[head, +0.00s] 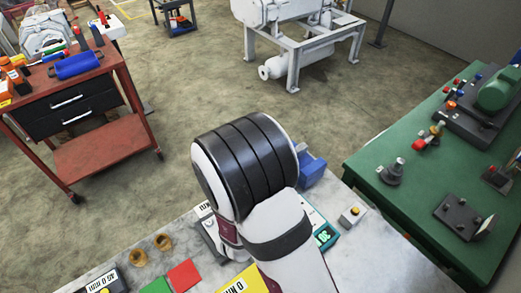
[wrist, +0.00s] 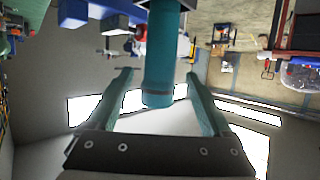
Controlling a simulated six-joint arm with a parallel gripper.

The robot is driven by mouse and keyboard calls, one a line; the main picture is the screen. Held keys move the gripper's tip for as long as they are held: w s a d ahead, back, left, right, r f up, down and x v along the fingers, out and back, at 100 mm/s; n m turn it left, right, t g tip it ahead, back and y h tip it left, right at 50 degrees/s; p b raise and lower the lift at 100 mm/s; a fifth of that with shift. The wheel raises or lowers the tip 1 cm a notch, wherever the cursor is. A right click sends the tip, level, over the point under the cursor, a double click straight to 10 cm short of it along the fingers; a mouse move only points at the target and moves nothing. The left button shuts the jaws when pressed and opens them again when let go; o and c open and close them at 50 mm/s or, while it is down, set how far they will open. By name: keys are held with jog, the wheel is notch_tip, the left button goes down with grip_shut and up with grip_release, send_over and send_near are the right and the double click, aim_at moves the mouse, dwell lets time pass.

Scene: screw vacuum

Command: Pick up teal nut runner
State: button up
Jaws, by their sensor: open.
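The teal nut runner (wrist: 161,58) shows in the wrist view as a teal cylinder running down from the top edge, with a dark ring near its rounded end. My gripper (wrist: 158,75) is open, with one finger on each side of the cylinder. I see gaps between the cylinder and both fingers, so it is not gripped. In the head view my arm hides the gripper, and I cannot make out the nut runner there.
A blue block (head: 312,169) stands just right of my arm. The pale worktop (head: 350,262) holds a green pad (head: 156,287), a red pad (head: 184,275), brass-coloured rings (head: 163,242) and a button box (head: 352,214). A green bench (head: 395,205) stands right, a red cart (head: 95,160) left.

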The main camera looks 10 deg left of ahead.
jog(key=x, duration=0.6)
jog(key=shift+w, duration=0.4)
jog(key=shift+f, duration=0.1)
grip_shut()
